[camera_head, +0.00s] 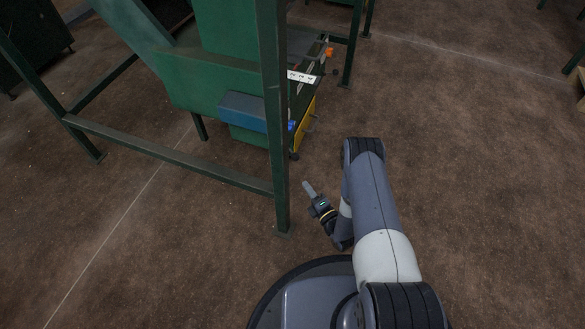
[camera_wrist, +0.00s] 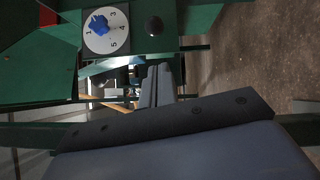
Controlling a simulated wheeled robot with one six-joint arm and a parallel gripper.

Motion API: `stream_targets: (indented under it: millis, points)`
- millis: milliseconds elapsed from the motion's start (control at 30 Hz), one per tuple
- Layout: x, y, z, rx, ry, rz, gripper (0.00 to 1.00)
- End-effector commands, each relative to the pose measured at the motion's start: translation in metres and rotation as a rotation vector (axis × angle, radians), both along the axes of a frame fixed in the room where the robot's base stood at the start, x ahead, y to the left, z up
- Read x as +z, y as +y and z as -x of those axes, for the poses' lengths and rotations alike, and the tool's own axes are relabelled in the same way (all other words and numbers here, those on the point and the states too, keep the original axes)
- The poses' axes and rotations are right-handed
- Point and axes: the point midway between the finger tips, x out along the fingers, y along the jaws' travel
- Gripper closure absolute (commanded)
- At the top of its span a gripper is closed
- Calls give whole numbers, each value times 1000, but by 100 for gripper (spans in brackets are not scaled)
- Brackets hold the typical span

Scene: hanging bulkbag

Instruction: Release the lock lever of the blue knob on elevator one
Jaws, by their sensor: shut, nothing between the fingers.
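The blue knob (camera_wrist: 98,22) sits on a round white dial (camera_wrist: 117,37) with numbers, on a green panel at the top left of the wrist view. A black round part (camera_wrist: 153,26) is to its right. I cannot make out a lock lever. My gripper (camera_wrist: 158,77) is shut and empty, its fingers below and right of the dial and apart from it. In the head view my gripper (camera_head: 307,185) is right of a green post, pointing up and left. A small blue spot (camera_head: 291,126) on the machine may be the knob; I cannot tell.
The green steel frame post (camera_head: 273,130) stands close left of my gripper, with a low crossbar (camera_head: 170,152) running left. A blue box (camera_head: 243,110), a yellow panel (camera_head: 305,120) and an orange part (camera_head: 329,52) are on the machine. The brown floor (camera_head: 470,150) to the right is clear.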

Motion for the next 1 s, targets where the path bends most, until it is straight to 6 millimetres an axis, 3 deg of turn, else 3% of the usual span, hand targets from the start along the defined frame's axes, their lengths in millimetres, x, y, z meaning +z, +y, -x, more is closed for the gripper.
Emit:
stream_targets:
  millis: [167, 700, 1000]
  points:
    - [-1, 4, -6, 2, -2, 0, 100]
    - [3, 50, -77, 1, -1, 0, 100]
    - [5, 54, -84, 0, 2, 0, 100]
